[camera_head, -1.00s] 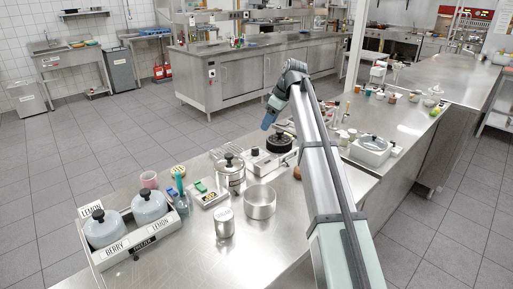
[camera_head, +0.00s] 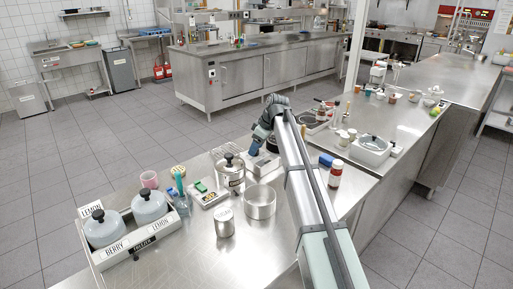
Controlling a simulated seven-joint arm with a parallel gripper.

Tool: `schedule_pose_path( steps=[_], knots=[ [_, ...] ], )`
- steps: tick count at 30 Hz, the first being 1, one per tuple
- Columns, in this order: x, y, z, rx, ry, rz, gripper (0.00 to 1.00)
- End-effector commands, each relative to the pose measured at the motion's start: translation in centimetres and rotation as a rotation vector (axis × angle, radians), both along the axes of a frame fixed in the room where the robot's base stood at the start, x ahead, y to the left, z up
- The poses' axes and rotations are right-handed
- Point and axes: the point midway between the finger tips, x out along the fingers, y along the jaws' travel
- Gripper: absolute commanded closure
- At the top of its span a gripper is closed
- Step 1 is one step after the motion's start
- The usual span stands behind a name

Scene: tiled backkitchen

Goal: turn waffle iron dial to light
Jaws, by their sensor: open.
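What looks like the waffle iron (camera_head: 264,163) sits at the far edge of the near steel counter, right of the lidded pot. Its pale base shows; its round black top (camera_head: 272,146) is mostly hidden by my arm. I cannot make out the dial or its setting at this size. My gripper (camera_head: 252,152) is over the left side of the waffle iron, pointing down. Its blue-grey end is small here and the fingers are hard to make out; it is open, with nothing seen in it. I cannot tell whether it touches the iron.
Close left stand the lidded pot (camera_head: 231,172), an open saucepan (camera_head: 260,203) and a metal canister (camera_head: 225,222). Right of my arm are a bottle (camera_head: 335,175) and a blue block (camera_head: 326,159).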

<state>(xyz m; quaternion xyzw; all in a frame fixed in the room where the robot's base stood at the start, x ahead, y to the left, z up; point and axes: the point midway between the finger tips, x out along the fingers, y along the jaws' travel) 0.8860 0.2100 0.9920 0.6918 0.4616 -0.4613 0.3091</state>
Motion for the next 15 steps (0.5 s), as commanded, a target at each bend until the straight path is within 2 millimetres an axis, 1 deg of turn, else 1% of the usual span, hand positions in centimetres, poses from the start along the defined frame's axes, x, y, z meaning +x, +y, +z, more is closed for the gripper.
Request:
schedule_pose_path(
  steps=[3, 11, 12, 15],
  knots=[
    [0.06, 0.15, -0.46, 0.000, 0.000, 0.000, 0.42],
    [0.08, 0.17, -0.53, 0.000, 0.000, 0.000, 0.42],
    [0.08, 0.16, -0.52, 0.000, 0.000, 0.000, 0.43],
    [0.08, 0.16, -0.51, 0.000, 0.000, 0.000, 0.52]
  ],
)
